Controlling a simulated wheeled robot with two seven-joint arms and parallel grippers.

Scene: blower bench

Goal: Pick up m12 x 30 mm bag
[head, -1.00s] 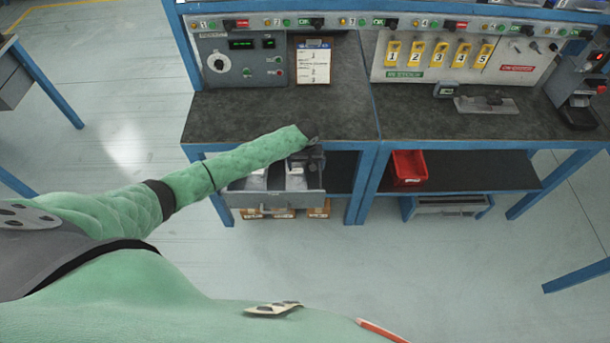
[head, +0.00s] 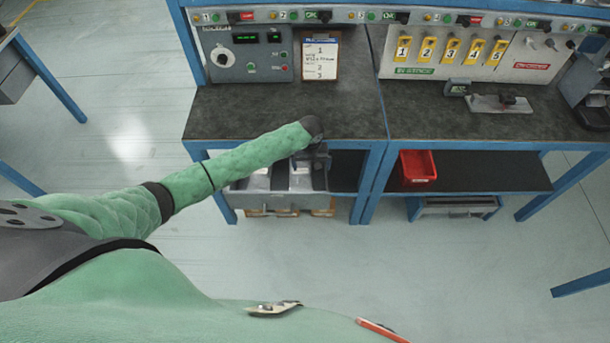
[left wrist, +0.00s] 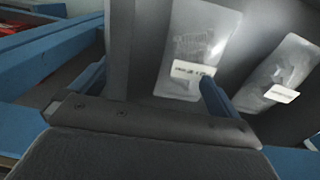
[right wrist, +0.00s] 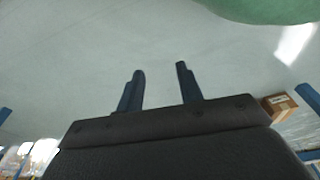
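Two clear plastic bags with white labels lie in an open grey drawer under the left bench. In the left wrist view, one bag (left wrist: 205,42) is at the upper middle and another bag (left wrist: 282,75) is at the right. The label print is too small to tell which is the M12 x 30 mm bag. My left gripper (left wrist: 153,92) is open over the drawer, its right finger overlapping the middle bag's label edge. In the head view, my left gripper (head: 318,162) is at the drawer's right side. My right gripper (right wrist: 158,88) is open and empty above the floor.
The drawer front (head: 268,201) stands out below the bench top (head: 240,112). A red bin (head: 418,167) is on the shelf to the right. A clipboard (head: 320,55) and control panel stand behind. A cardboard box (right wrist: 279,106) shows in the right wrist view.

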